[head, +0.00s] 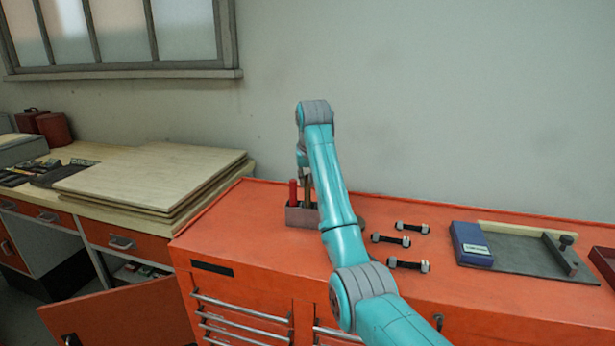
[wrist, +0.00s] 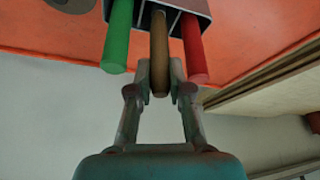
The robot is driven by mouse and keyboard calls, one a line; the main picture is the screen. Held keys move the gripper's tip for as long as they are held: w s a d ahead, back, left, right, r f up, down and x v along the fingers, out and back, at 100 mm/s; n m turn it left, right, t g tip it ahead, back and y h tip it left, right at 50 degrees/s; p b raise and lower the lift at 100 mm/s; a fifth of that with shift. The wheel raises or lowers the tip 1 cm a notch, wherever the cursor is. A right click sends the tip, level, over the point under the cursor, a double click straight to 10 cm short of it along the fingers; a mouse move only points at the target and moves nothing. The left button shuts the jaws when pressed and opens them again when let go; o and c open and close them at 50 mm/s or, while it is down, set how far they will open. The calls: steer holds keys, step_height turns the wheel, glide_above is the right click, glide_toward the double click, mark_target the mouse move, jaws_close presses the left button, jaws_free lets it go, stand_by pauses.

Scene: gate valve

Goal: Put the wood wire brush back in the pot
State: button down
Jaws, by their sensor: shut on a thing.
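The pot (head: 301,216) is a small grey box at the back left of the orange cabinet top; its dark rim (wrist: 185,6) shows at the top of the wrist view. A green handle (wrist: 117,38) and a red handle (wrist: 192,48) stick out of it. Between them is the brown wood handle of the wire brush (wrist: 159,52), running to the pot's mouth. The brush's bristle end is hidden. My gripper (wrist: 160,82) is shut on this handle near its free end. In the head view my arm partly hides the gripper above the pot.
Several bolts (head: 391,240) lie right of the pot. Further right are a blue box (head: 471,245) and a grey plate fixture (head: 525,254). Stacked boards (head: 150,178) lie on the bench at left. The wall (head: 430,110) stands close behind.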

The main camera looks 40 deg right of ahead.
steer(key=c, duration=1)
jaws_free()
step_height(320, 180, up, 10)
